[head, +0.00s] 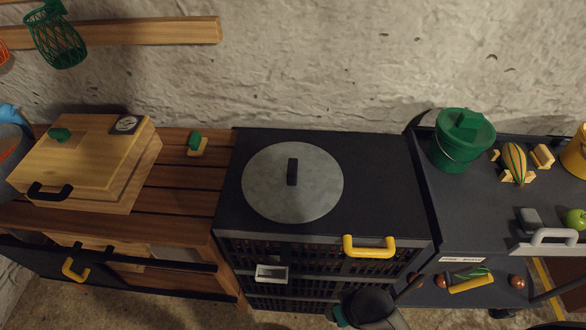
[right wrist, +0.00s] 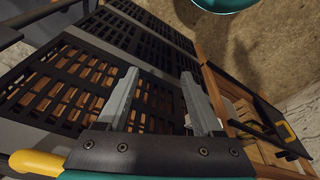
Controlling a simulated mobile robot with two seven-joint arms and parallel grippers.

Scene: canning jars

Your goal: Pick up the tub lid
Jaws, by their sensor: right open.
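A round grey lid (head: 270,190) with a black bar handle (head: 292,172) lies flat on top of a black slatted cabinet (head: 365,190) in the head view. A green tub (head: 452,155) with its own green lid (head: 480,132) stands on the dark bench to the right. I cannot tell by looks alone which lid is the tub lid. My right gripper (right wrist: 159,76) is open and empty in the right wrist view, with the cabinet's slatted front beyond its fingers. Neither lid shows in that view. My left gripper is not in view.
A yellow handle (head: 369,247) sticks out at the cabinet's front edge. A wooden box (head: 85,160) and a small green-topped block (head: 196,145) sit on the slatted wooden table at left. The cabinet top around the grey lid is clear. A rough wall stands behind.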

